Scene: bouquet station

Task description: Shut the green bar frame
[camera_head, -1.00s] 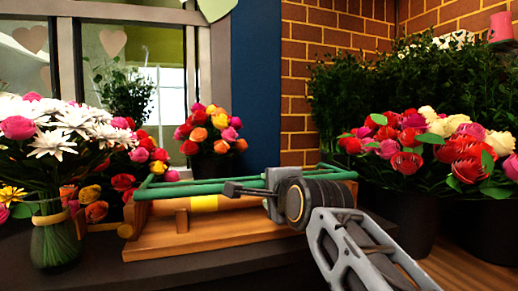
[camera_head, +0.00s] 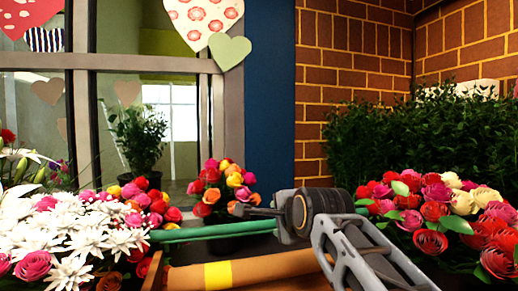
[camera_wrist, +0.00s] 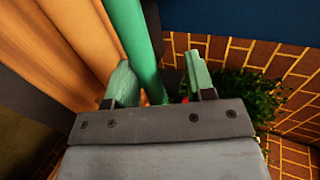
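The green bar frame (camera_head: 215,232) runs across the lower middle of the head view, above a brown roll (camera_head: 285,273) with a yellow band. Its right part is hidden behind my gripper and arm. My gripper (camera_head: 245,211) is at the bar's right part, pointing left. In the wrist view a green bar (camera_wrist: 145,45) runs between the two pale green fingertips (camera_wrist: 160,80). The fingers are apart, with a visible gap on the bar's right side. Contact on the left side cannot be told.
White and pink flowers (camera_head: 75,240) crowd the left. A dark pot with roses (camera_head: 220,185) stands behind the bar. Red and cream roses (camera_head: 435,205) stand close on the right, before leafy plants (camera_head: 400,140) and a brick wall (camera_head: 355,50).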

